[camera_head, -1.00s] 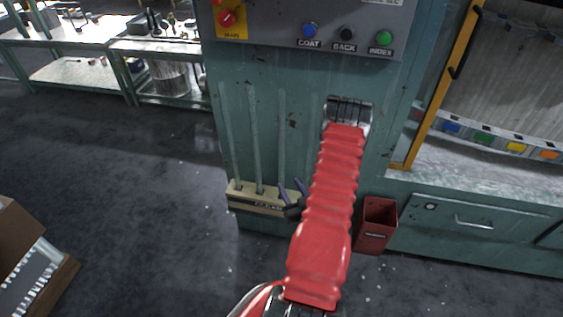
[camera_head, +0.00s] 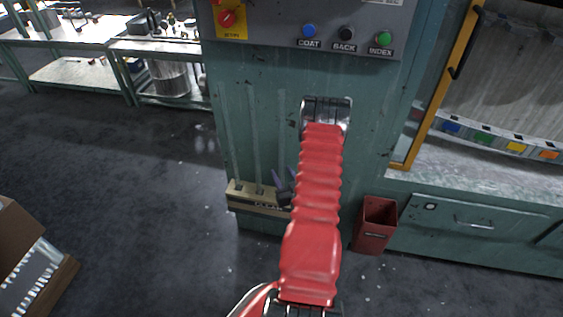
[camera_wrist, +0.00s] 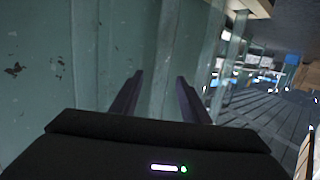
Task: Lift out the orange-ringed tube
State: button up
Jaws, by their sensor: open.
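Tall, pale glass tubes stand upright against the green machine front in the head view: a left tube (camera_head: 230,130), a middle tube (camera_head: 254,135) and a right tube (camera_head: 282,125). Their lower ends are in a cream rack (camera_head: 240,196). No orange ring can be made out on any of them. My gripper (camera_head: 284,179) is open at the right part of the rack, partly hidden by my red arm. In the wrist view, a pale upright tube (camera_wrist: 166,55) shows between the two dark fingers of my gripper (camera_wrist: 160,84); contact cannot be told.
A red bin (camera_head: 376,225) hangs low right of my arm. A control panel (camera_head: 310,20) with buttons is above. A cabinet with a yellow-framed opening (camera_head: 437,95) is at right. A box (camera_head: 20,270) stands at lower left; the floor (camera_head: 150,220) between is clear.

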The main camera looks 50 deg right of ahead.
jog(key=x, duration=0.5)
jog(key=shift+r, duration=0.2)
dwell(0.3)
grip_shut()
dwell(0.4)
